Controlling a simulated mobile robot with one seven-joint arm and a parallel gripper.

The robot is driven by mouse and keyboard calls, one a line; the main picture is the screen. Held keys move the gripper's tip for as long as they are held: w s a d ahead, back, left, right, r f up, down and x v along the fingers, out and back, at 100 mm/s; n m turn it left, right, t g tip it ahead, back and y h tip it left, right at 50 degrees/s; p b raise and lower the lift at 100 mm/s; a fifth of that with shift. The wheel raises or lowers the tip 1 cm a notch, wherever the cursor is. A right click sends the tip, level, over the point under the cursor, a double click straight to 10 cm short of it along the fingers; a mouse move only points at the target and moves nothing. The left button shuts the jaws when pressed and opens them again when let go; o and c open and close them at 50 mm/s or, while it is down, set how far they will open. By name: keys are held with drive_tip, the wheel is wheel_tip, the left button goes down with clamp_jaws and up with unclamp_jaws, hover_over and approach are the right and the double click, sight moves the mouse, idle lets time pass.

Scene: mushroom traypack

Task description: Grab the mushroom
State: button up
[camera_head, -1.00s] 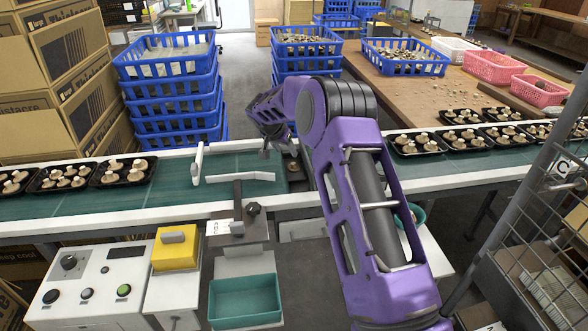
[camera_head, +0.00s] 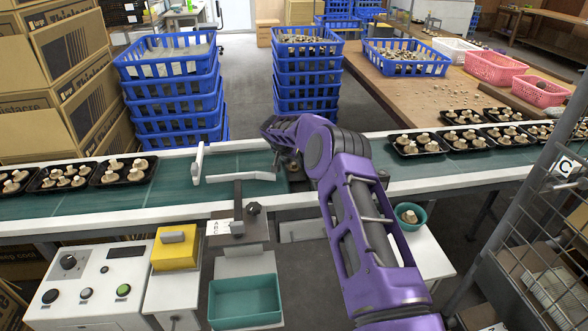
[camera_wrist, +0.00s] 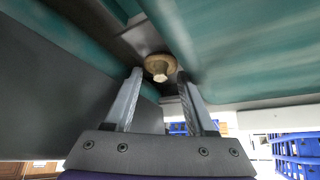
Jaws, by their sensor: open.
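A brown-capped mushroom with a pale stem (camera_wrist: 159,68) shows in the wrist view in the dark gap between green belt surfaces. My gripper (camera_wrist: 158,74) is open, with one finger on each side of the mushroom in the picture. The mushroom appears just ahead of the fingertips. No contact is visible, and the exact distance is unclear. In the head view, my arm reaches to the conveyor gap, and my fingers and this mushroom are not clearly visible there.
Black trays of mushrooms stand on the left belt (camera_head: 122,171) and at right (camera_head: 418,142). A teal bowl (camera_head: 420,217) holds a mushroom. White guide bars (camera_head: 240,177) stand left of the gap. Blue crates (camera_head: 308,90) are stacked behind.

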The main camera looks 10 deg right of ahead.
drive_tip(key=c, duration=0.6)
drive_tip(key=shift+o, duration=0.2)
